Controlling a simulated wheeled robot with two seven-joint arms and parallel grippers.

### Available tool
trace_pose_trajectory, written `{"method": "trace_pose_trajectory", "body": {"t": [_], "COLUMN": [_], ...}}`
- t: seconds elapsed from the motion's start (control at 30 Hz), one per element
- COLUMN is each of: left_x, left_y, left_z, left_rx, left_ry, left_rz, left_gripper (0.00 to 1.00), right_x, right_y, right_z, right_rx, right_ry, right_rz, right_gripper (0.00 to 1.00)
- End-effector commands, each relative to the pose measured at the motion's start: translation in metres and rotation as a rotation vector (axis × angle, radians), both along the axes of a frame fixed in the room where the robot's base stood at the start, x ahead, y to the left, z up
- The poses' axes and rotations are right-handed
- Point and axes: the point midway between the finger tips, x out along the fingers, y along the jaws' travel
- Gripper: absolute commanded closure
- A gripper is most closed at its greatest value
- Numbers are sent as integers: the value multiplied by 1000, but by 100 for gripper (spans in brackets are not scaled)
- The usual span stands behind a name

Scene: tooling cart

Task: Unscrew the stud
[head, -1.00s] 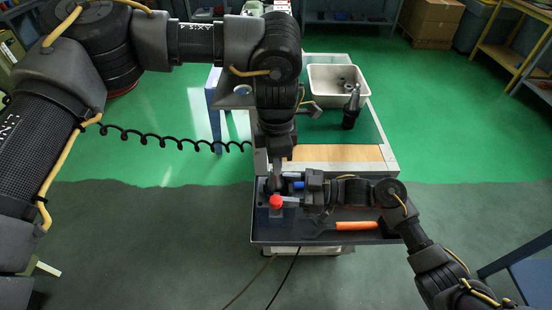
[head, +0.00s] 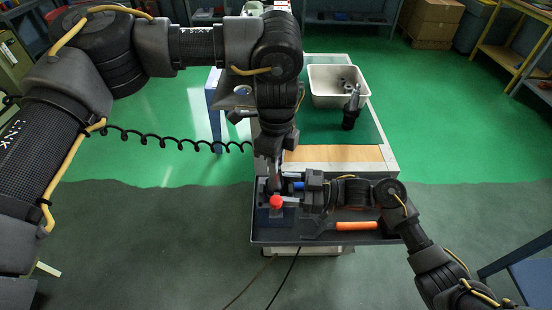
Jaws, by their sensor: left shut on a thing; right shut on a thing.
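A small blue fixture (head: 263,212) with a red knob (head: 276,202) stands at the left end of the dark tray. My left gripper (head: 274,184) points down over the fixture from behind, shut on a thin part that I take to be the stud; the fingers mostly hide it. My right gripper (head: 291,192) reaches in from the right, level with the fixture and close beside the red knob. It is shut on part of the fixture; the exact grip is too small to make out.
The dark tray (head: 345,238) holds an orange-handled tool (head: 356,226) at the front. Behind it, the cart top has a wooden strip (head: 335,153) and a green mat (head: 320,128). A white bin (head: 322,98) with grey parts and a dark upright tool (head: 351,110) stand there.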

Motion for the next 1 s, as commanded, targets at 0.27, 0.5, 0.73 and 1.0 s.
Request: {"method": "trace_pose_trajectory", "body": {"t": [0.27,0.5,0.73,1.0], "left_x": [0,1,1,1], "left_y": [0,0,1,1], "left_z": [1,1,1,1], "left_rx": [-1,-2,-1,-1], "left_ry": [-1,-1,-1,-1], "left_rz": [694,1301,1741,1853], "left_gripper": [100,100,100,100], "right_x": [1,1,0,0], "right_y": [0,0,0,0], "right_z": [1,1,1,1], "right_rx": [1,1,2,2], "right_ry": [-2,-2,-2,-2], "right_rz": [-1,-1,-1,-1], "right_gripper": [100,100,100,100]}}
